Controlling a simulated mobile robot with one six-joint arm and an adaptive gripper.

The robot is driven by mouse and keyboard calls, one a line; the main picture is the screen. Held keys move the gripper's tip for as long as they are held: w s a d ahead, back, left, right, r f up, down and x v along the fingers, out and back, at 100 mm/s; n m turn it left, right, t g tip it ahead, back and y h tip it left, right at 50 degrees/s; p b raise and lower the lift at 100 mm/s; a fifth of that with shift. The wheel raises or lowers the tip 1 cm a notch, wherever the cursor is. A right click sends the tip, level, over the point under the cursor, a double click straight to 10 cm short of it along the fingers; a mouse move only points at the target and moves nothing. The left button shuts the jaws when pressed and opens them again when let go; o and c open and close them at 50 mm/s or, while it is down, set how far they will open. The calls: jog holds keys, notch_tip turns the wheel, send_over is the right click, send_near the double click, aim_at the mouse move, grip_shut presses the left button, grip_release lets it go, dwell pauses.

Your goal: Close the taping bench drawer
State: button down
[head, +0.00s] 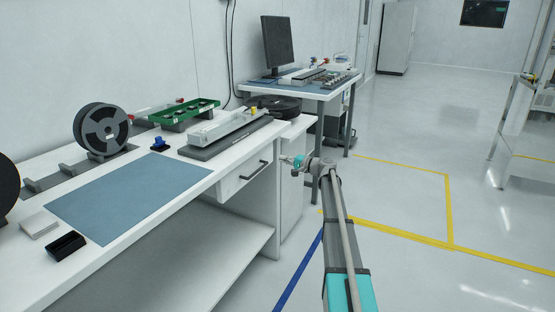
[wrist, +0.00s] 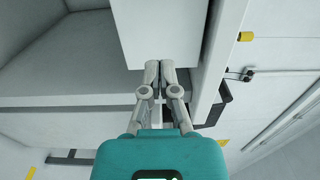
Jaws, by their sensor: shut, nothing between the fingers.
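The taping bench (head: 160,195) stands at the left in the head view. Its white drawer (head: 246,180), with a dark bar handle (head: 255,170), is under the worktop near the bench's right end. How far it stands out is hard to tell. My gripper (head: 285,159) is just right of the drawer front. In the wrist view my gripper (wrist: 158,66) has its fingertips together and empty, at the lower edge of a white panel (wrist: 155,30). Contact with it cannot be told. A dark handle (wrist: 214,106) shows right of the fingers.
A second bench with a monitor (head: 278,43) stands behind. The floor to the right is open, with yellow lines (head: 448,210). A rack stands at far right.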

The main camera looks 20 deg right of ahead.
jog(key=v, duration=0.8)
jog(key=shift+s, duration=0.25)
jog(key=shift+d, duration=0.1)
jog(key=shift+f, duration=0.1)
jog(key=s+a+f+n+g+h, duration=0.3)
jog(key=s+a+f, duration=0.35)
jog(key=a, duration=0.55)
jog(key=s+a+f+n+g, duration=0.3)
jog(key=s+a+f+g, duration=0.3)
jog(key=a, duration=0.7)
jog(key=s+a+f+n+g+h, duration=0.1)
jog(key=s+a+f+g+h, duration=0.15)
jog(key=s, duration=0.45)
jog(key=s+a+f+n+g+h, duration=0.1)
jog(key=s+a+n+h, duration=0.15)
jog(key=s, duration=0.55)
jog(key=s+a+f+n+g+h, duration=0.1)
jog(key=s+a+f+h, duration=0.15)
jog(key=s, duration=0.45)
notch_tip(320, 180, up, 33)
jog(key=h+p, duration=0.1)
jog(key=p, duration=3.2)
